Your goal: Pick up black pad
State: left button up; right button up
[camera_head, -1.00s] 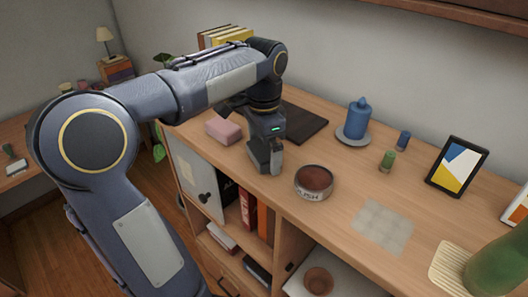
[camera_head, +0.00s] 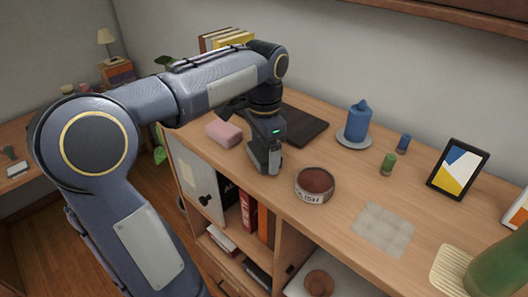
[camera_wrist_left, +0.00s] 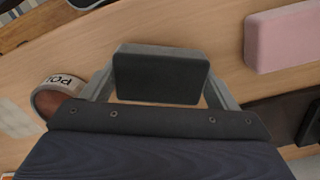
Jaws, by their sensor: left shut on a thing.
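The black pad (camera_wrist_left: 160,78) is a small dark block with rounded edges. In the left wrist view it sits between the two grey fingers of my left gripper (camera_wrist_left: 164,88), which is shut on it. In the head view my left gripper (camera_head: 266,164) points down at the front edge of the wooden cabinet top (camera_head: 345,190). There the pad is mostly hidden by the gripper, and I cannot tell whether it touches the wood. My right gripper is not in view.
A pink block (camera_head: 224,134) lies left of the gripper, a dark flat board (camera_head: 305,124) behind it, and a labelled round bowl (camera_head: 315,184) close to its right.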

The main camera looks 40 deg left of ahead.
pick_arm(q)
notch_tip(320, 180, up, 2)
jog(key=shift+r, duration=0.2)
jog(key=s+d+r+b, duration=0.2)
jog(key=s+d+r, duration=0.5)
jog(key=s+r, duration=0.3)
jog(key=shift+s, duration=1.05)
jog(key=shift+d, duration=0.1)
